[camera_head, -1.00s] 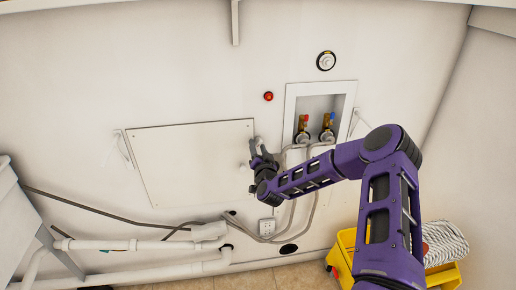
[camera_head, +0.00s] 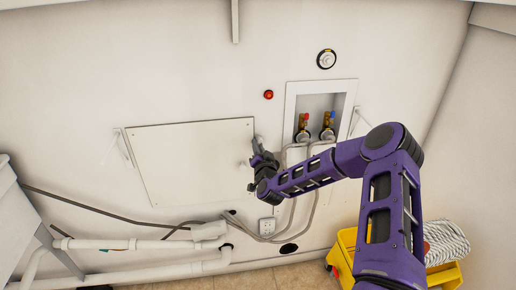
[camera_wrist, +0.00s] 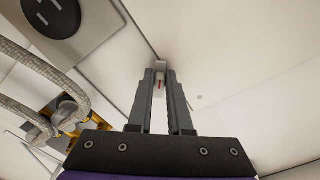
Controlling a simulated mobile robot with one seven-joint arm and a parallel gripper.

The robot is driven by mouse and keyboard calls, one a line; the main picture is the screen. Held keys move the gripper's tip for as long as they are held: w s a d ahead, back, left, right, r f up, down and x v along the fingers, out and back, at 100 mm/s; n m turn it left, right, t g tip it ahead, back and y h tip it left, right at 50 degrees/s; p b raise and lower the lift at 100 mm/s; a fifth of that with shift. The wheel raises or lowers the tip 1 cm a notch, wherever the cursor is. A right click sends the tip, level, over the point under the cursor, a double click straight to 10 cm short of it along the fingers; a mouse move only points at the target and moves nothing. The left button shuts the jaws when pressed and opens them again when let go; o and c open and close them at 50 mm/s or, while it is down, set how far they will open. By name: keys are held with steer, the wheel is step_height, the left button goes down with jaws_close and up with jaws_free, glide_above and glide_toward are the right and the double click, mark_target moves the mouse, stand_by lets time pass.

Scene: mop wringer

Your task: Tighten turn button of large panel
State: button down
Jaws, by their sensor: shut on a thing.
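The large panel (camera_head: 195,160) is a flat off-white rectangle on the wall, left of my gripper in the head view; its plain face also shows in the wrist view (camera_wrist: 220,50). The turn button (camera_wrist: 161,67) is a small pale piece at the panel's edge, with a small red mark below it. My gripper (camera_wrist: 160,80) is shut on the turn button, with its two fingers close on either side. In the head view my gripper (camera_head: 254,158) is at the panel's right edge, and its fingers partly hide the button.
A recessed valve box (camera_head: 319,112) with red and blue taps and grey hoses is just right of my gripper. A wall outlet (camera_head: 267,226) and white pipes (camera_head: 150,245) are below. A yellow mop bucket (camera_head: 345,250) stands at lower right.

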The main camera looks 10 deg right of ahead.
steer(key=m+b, duration=0.2)
steer(key=m, duration=0.1)
steer(key=m+b, duration=0.2)
steer(key=m, duration=0.1)
steer(key=m+b, duration=0.3)
steer(key=shift+a+r, duration=0.15)
steer(key=shift+r, duration=0.25)
steer(key=shift+m, duration=0.4)
steer(key=c, duration=0.8)
jaws_free()
steer(key=shift+c, duration=0.2)
steer(key=s, duration=1.7)
steer(key=shift+s, duration=0.2)
